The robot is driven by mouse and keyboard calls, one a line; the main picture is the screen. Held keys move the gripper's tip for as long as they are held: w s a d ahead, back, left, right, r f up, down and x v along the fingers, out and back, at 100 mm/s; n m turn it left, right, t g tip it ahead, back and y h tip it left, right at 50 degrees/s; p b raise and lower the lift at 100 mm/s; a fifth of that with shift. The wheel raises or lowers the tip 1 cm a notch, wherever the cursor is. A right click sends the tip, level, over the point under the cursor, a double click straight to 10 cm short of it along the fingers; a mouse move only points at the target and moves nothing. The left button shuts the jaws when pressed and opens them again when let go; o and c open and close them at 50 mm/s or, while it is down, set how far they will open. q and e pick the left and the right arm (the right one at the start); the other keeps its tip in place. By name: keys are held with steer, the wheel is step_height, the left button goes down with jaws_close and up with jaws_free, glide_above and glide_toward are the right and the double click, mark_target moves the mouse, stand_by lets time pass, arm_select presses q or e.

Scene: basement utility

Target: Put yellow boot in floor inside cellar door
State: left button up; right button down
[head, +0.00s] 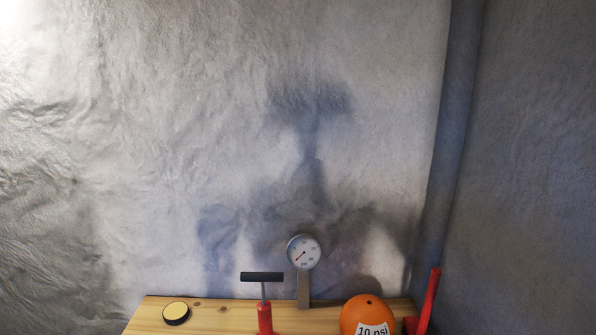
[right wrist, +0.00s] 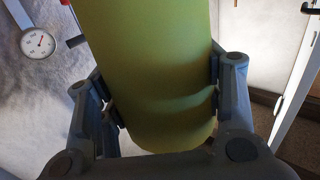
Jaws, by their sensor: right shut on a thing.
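The yellow boot (right wrist: 155,75) fills the middle of the right wrist view as a yellow-green rounded shape. My right gripper (right wrist: 165,95) is shut on it, with a finger pressed against each side. The boot's upper end runs out of the top of the picture. A white door with a dark handle (right wrist: 310,8) stands at the right of the right wrist view; I cannot tell if it is the cellar door. Neither gripper shows in the head view, and my left gripper is in neither view.
In the head view a wooden surface (head: 215,318) stands against the wall. It bears a gauge (head: 304,251), a red pump with a black handle (head: 264,318), an orange ball (head: 367,314) and a round yellow-topped tin (head: 176,312). A red bar (head: 429,300) stands at its right.

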steer(key=w+d+r+m+t+h, duration=0.4)
steer(key=w+d+m+h, duration=0.1)
steer(key=d+h, duration=0.15)
steer(key=s+d+m+t+h, duration=0.1)
steer(key=d+m+t+h, duration=0.1)
steer(key=d+m+h, duration=0.2)
steer(key=shift+d+f+m+h, duration=0.35)
steer(key=shift+d+h, duration=1.1)
steer(key=shift+d, duration=2.85)
steer(key=shift+s, duration=0.1)
